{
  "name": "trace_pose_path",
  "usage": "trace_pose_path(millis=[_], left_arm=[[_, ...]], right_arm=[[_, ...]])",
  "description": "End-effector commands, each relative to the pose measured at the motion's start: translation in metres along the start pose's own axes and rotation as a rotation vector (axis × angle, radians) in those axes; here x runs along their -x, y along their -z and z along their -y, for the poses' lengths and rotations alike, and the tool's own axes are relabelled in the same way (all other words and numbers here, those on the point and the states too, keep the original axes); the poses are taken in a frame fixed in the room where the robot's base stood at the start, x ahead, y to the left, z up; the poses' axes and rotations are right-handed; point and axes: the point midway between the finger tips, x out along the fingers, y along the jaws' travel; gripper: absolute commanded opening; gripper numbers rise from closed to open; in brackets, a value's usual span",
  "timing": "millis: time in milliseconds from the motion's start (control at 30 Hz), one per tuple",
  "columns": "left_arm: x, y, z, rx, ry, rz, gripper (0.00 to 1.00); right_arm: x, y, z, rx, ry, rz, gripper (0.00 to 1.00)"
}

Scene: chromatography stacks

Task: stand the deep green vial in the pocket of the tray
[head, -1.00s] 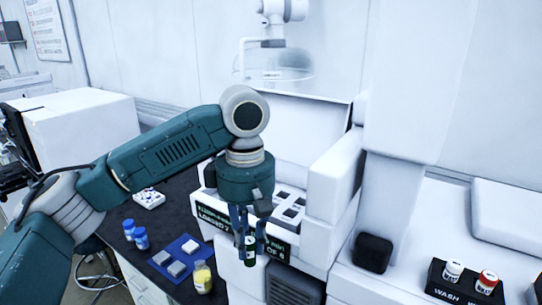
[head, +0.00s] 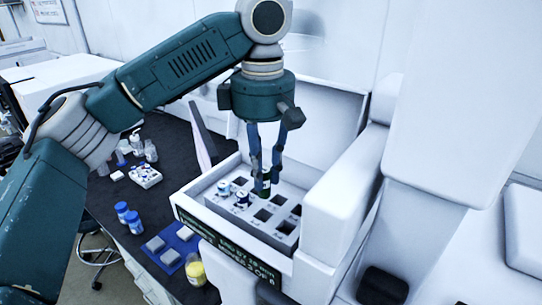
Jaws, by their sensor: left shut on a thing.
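The grey tray (head: 256,226) with dark square pockets sits inside the white instrument, right of centre. My left gripper (head: 265,185) points straight down over the back part of the tray, shut on the deep green vial (head: 266,177). The vial is upright and partly hidden by the fingers. I cannot tell whether its bottom is above a pocket or inside one. Several pockets in front and to the right are empty. Two other capped vials, one (head: 224,187) and another (head: 242,198), stand in pockets left of the gripper. My right gripper is not in view.
The instrument's raised white block (head: 335,205) borders the tray on the right. A blue mat (head: 180,243) with grey blocks, a yellow vial (head: 196,271) and two blue-capped bottles (head: 131,219) are on the dark bench at left. A thin upright panel (head: 203,137) stands left of the gripper.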

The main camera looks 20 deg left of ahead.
Motion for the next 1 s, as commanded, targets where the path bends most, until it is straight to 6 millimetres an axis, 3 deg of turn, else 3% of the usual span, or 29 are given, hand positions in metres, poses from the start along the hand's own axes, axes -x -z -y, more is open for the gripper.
trace_pose_path(millis=[167, 400, 500, 633, 833, 1000], left_arm=[[-0.009, 0.0, 0.0, -0.002, 0.002, 0.001, 0.0], [-0.029, 0.0, 0.0, -0.002, 0.002, 0.001, 0.0], [-0.035, 0.0, 0.0, -0.001, 0.002, 0.001, 0.0], [-0.04, 0.0, 0.0, -0.001, 0.0, 0.001, 0.0], [-0.042, 0.0, 0.0, -0.001, 0.0, 0.001, 0.0], [-0.041, 0.0, 0.0, -0.001, 0.0, 0.0, 0.0]], right_arm=[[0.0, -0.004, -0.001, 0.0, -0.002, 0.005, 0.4], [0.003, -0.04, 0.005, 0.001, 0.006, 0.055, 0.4], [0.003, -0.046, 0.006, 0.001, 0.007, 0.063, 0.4], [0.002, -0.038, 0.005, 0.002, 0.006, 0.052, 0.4], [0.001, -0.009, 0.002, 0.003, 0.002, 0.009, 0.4], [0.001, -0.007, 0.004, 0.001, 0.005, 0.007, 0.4]])
